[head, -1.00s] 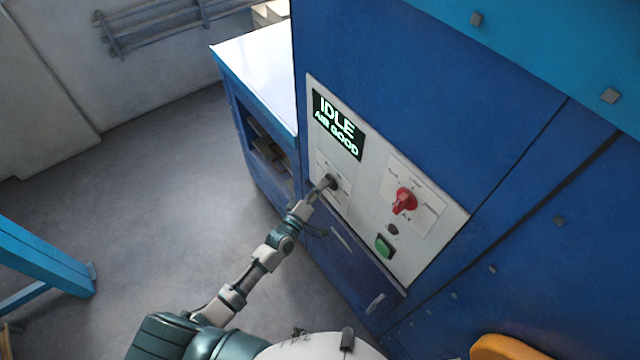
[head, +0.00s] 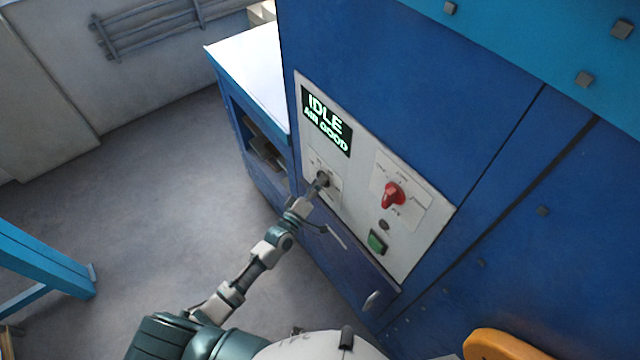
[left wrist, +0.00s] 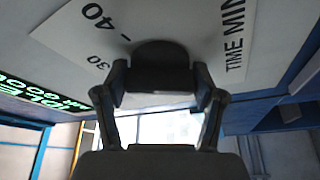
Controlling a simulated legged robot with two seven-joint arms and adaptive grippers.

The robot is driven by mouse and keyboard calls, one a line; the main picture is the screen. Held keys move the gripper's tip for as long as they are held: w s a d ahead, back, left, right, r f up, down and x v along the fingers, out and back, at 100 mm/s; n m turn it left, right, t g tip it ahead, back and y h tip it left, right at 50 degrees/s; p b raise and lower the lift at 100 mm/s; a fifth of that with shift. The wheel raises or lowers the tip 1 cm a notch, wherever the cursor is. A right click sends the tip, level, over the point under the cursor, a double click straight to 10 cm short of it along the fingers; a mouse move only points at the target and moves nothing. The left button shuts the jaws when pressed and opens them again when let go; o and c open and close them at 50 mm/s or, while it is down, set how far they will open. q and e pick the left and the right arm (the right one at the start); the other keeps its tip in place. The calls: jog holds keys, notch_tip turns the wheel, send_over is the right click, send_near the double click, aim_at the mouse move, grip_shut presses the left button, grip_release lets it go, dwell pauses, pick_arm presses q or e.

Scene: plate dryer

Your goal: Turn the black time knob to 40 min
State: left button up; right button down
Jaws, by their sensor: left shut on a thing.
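The black time knob (head: 322,179) is on the white control panel (head: 418,252) of the blue dryer, below the display. In the left wrist view the knob (left wrist: 158,66) fills the space between the two fingers of my left gripper (left wrist: 160,92), which is shut on it. The dial plate (left wrist: 200,25) shows the marks 30 and 40 and the words TIME MIN beside the knob. The knob's pointer is hidden, so its setting cannot be read. My right gripper is not in view.
The display (head: 327,122) reads IDLE and AIR GOOD. A red rotary switch (head: 393,195) and a green button (head: 377,242) sit right of the knob. A blue cabinet with a pale top (head: 250,75) stands to the left.

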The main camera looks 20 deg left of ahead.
pick_arm(q)
jog(key=m+b, duration=0.1)
jog(key=m, duration=0.1)
jog(key=m+h+b, duration=0.1)
jog(key=b, duration=0.1)
jog(key=m+h+b, duration=0.1)
jog(key=m, duration=0.1)
jog(key=shift+w+a+m+t+b, duration=0.1)
jog(key=shift+a+m+t+b, duration=0.2)
jog(key=shift+a+b, duration=0.05)
jog(key=m+h+b, duration=0.2)
jog(key=m, duration=0.2)
jog(key=shift+r, duration=0.1)
jog(key=shift+r+m+h+b, duration=0.15)
jog(key=shift+m+h+b, duration=0.5)
jog(key=shift+m, duration=0.85)
jog(key=shift+d, duration=0.1)
jog(key=o, duration=1)
jog(key=shift+o, duration=0.7)
jog(key=shift+s+a, duration=0.2)
jog(key=shift+s, duration=0.05)
jog(key=shift+a, duration=0.1)
